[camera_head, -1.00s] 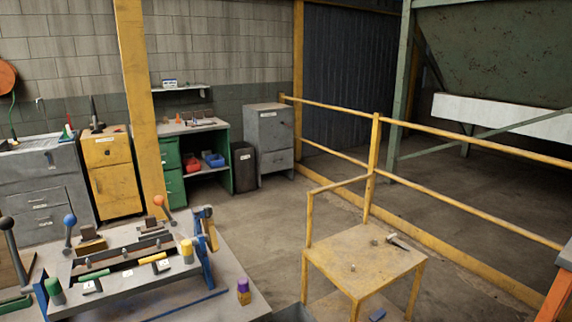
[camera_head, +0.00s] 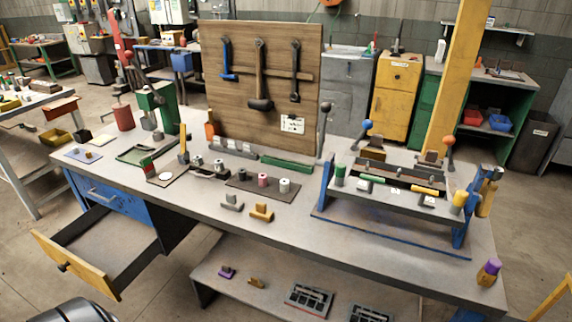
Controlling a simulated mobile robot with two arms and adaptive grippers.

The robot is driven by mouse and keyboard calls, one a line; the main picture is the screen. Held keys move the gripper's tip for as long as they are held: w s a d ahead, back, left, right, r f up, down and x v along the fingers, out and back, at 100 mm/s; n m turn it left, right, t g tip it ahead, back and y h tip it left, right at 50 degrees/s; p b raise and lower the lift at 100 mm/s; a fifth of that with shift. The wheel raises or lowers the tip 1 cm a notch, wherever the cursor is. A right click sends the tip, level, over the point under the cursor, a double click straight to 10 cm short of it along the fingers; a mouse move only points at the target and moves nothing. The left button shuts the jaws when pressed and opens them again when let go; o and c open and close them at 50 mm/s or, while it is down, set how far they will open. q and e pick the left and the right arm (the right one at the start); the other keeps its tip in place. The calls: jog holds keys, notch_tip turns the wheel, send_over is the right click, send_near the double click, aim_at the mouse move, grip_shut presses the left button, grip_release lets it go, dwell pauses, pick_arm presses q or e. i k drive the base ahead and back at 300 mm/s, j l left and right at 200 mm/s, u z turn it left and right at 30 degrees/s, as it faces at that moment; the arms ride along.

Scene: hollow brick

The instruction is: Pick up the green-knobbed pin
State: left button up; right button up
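A green cylindrical knob (camera_head: 340,172), apparently the green-knobbed pin, stands upright at the left end of the blue-ended fixture (camera_head: 388,222) on the workbench. Its lower part is not clearly visible, so I cannot tell how it is seated. A flat green grip (camera_head: 371,179) lies just to its right on the fixture. A yellow-knobbed piece (camera_head: 459,200) stands at the fixture's right end. A purple-topped piece (camera_head: 488,272) stands near the bench's right front corner. Neither of my grippers is in view.
The workbench (camera_head: 300,228) has a clear strip along its front. A tool board (camera_head: 260,118) rises behind it. An open drawer (camera_head: 92,262) juts out at the left front. A lower shelf (camera_head: 222,262) holds small parts.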

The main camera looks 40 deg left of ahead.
aim_at(341, 167)
jog(key=u, duration=0.75)
